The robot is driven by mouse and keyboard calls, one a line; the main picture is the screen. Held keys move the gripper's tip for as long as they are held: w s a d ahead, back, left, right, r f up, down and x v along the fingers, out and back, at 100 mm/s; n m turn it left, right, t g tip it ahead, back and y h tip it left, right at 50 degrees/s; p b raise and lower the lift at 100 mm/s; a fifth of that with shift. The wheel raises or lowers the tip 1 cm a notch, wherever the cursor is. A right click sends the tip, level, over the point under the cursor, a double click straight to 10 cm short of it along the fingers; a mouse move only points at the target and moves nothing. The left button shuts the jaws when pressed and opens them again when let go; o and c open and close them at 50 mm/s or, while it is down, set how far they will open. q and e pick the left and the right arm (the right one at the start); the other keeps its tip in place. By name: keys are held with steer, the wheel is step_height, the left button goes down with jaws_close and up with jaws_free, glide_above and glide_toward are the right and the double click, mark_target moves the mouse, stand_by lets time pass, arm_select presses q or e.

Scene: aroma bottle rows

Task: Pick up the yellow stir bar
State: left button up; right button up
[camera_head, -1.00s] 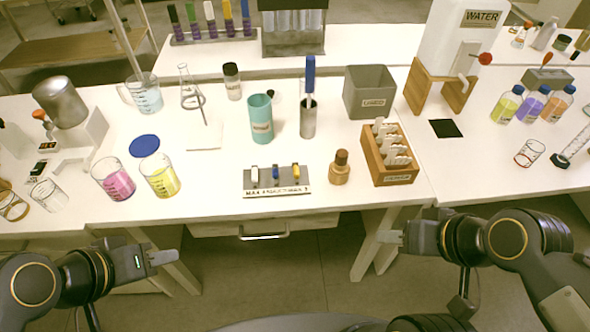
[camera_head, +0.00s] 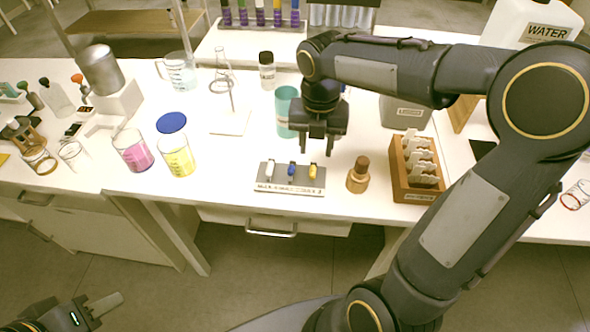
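The yellow stir bar (camera_head: 312,171) stands at the right end of a grey labelled holder (camera_head: 290,187) on the bench. A blue stir bar (camera_head: 291,170) is in the middle and a white one (camera_head: 269,169) at the left. My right gripper (camera_head: 316,147) points down just above and behind the yellow stir bar, apart from it. Its two fingers are spread with nothing between them. My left gripper (camera_head: 105,304) is low at the bottom left, away from the bench; its finger gap is not clear.
A brown bottle (camera_head: 358,176) and a wooden card box (camera_head: 399,178) stand right of the holder. A teal cup (camera_head: 283,118) stands behind it. Beakers of pink (camera_head: 133,152) and yellow liquid (camera_head: 177,159) stand to the left. The bench front edge is close below the holder.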

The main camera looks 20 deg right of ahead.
mark_target(312, 174)
steer(key=shift+w+f, duration=0.1)
steer(key=shift+f, duration=0.3)
steer(key=f, duration=0.2)
steer(key=f+b, duration=0.1)
steer(key=f, duration=0.4)
steer(key=shift+s+a, duration=0.3)
steer(key=shift+a, duration=0.05)
jaws_close()
